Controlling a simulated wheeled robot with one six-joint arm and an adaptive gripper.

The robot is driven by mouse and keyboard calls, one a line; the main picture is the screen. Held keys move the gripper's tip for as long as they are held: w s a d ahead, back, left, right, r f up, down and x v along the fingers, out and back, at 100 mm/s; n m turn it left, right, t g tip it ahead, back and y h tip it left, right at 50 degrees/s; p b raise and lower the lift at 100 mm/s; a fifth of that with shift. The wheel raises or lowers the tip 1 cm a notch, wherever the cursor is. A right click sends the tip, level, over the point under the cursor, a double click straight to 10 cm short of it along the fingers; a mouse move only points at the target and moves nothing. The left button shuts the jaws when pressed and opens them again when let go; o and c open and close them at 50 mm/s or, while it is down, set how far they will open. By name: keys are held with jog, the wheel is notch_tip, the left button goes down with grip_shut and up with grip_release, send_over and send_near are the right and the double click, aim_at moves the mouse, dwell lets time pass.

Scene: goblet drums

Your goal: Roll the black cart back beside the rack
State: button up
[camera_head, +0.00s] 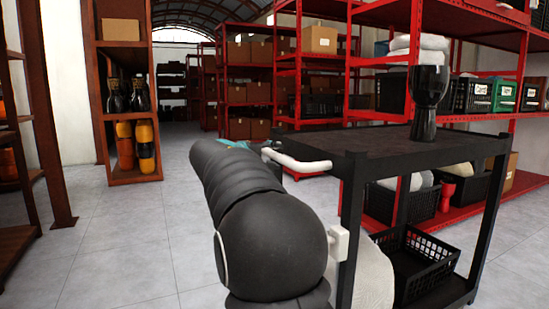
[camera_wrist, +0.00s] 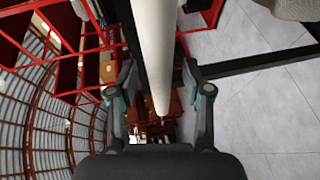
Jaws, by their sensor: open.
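The black cart (camera_head: 385,144) stands at the right in the head view, with a white handle (camera_head: 300,163) on its near left end. A black goblet drum (camera_head: 428,100) stands upright on its top. My gripper (camera_wrist: 159,72) is open, and the white handle (camera_wrist: 155,45) runs between its two fingers in the wrist view. I see gaps beside the handle, so the fingers do not look clamped on it. In the head view my arm hides most of the gripper and part of the cart's near side.
A red rack (camera_head: 478,117) with crates and boxes stands right behind the cart. A black crate (camera_head: 425,262) and a pale rounded thing (camera_head: 374,278) are on the cart's lower level. A brown shelf (camera_head: 135,177) holds drums at left. The grey floor (camera_head: 125,245) at left is clear.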

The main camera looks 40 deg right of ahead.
jog(key=shift+w+d+f, duration=0.1)
jog(key=shift+d, duration=0.35)
grip_shut()
